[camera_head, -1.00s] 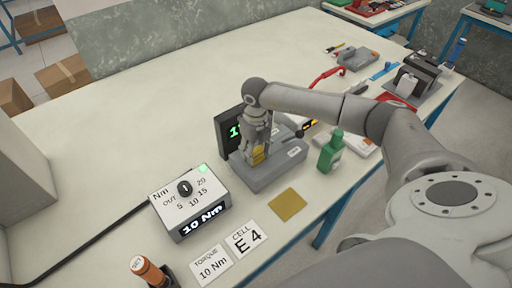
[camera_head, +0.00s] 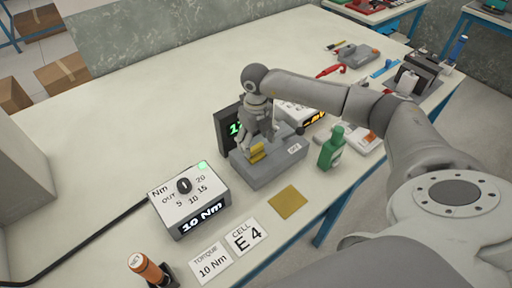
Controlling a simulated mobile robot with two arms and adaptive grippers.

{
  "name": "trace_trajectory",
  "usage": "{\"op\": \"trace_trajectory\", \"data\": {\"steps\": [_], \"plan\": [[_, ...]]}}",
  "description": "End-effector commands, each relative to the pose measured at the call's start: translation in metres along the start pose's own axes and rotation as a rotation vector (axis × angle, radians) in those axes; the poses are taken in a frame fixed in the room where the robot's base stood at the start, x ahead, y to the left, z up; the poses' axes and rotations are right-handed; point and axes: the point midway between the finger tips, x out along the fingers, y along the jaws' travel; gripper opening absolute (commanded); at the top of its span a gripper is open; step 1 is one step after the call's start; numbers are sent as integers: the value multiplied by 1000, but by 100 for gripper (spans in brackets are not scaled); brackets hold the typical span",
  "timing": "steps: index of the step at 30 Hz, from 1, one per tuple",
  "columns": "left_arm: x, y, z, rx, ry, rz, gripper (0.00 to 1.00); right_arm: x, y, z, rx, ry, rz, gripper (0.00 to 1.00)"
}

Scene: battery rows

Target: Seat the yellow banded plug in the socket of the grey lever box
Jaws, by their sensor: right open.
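The yellow plug (camera_head: 257,152) stands at the left part of the top of the grey lever box (camera_head: 280,172). Its lower end and the socket are too small and too covered to show how deep it sits; any band on it is not clear. My right gripper (camera_head: 264,138) is open, just above and behind the plug, pointing down, with a finger close to it. Whether they touch, I cannot tell. My left gripper is not in view.
A dark display with green digits (camera_head: 230,128) stands behind the box. A green bottle (camera_head: 331,150) is right of it. The torque unit (camera_head: 190,200), a yellow-brown square (camera_head: 288,203) and label cards (camera_head: 246,238) lie in front. The table's far left is clear.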

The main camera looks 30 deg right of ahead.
Motion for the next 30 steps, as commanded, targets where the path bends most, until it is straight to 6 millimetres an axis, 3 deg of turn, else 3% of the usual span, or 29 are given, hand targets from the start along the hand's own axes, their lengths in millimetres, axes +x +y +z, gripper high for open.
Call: {"op": "trace_trajectory", "data": {"steps": [6,13,18,30], "plan": [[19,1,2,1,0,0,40,-48,0,1,-1,-7,0,71],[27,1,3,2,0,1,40,-83,0,1,1,-3,0,71],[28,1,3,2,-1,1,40,-93,0,0,0,0,1,71],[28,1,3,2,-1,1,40,-93,0,0,0,0,1,71]]}}
